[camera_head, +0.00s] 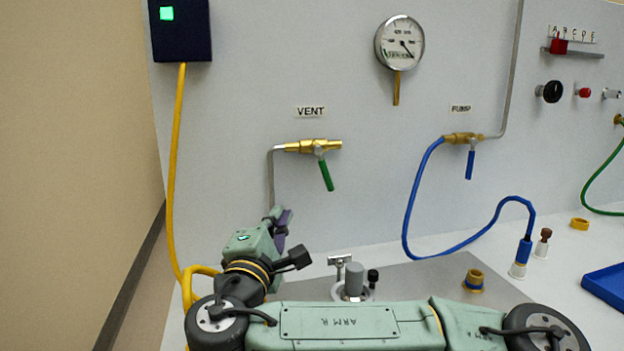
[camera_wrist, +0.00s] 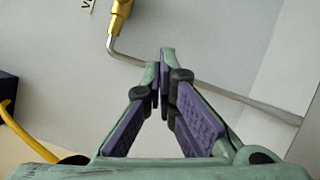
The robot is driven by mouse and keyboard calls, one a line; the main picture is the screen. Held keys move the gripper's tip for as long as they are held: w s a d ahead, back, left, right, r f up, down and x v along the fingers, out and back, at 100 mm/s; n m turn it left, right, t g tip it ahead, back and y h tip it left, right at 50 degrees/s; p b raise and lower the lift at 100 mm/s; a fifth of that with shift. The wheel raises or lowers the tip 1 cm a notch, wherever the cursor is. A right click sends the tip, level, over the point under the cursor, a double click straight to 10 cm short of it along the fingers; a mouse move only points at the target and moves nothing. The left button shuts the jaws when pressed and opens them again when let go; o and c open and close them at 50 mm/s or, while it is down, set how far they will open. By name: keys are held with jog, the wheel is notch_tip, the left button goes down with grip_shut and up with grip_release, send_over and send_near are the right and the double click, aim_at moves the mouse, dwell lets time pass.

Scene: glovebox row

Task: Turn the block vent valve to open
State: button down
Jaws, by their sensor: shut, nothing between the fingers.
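The vent valve (camera_head: 308,146) is a brass body on the upright panel, below the VENT label (camera_head: 310,111). Its green lever (camera_head: 326,175) hangs down, tilted a little to the right at its lower end. A grey pipe bends down from the valve's left end. My gripper (camera_head: 284,222) is below and left of the lever, near that pipe and apart from the lever. In the wrist view its purple-padded fingers (camera_wrist: 161,75) are shut and empty. The brass valve end (camera_wrist: 119,18) shows at the top there; the lever is out of that view.
The pump valve (camera_head: 463,138) with a blue lever and blue hose is to the right. A gauge (camera_head: 399,42) is above. A yellow cable (camera_head: 176,150) runs down at left from a dark box (camera_head: 180,30). Fittings (camera_head: 354,280) stand on the bench below, beside my arm.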

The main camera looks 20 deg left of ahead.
aim_at(324, 169)
jog(key=w+d+r+p, duration=0.2)
jog(key=w+p, duration=0.3)
jog(key=w, duration=0.5)
jog(key=shift+w+r, duration=0.35)
jog(key=shift+w, duration=0.05)
jog(key=shift+f, duration=0.1)
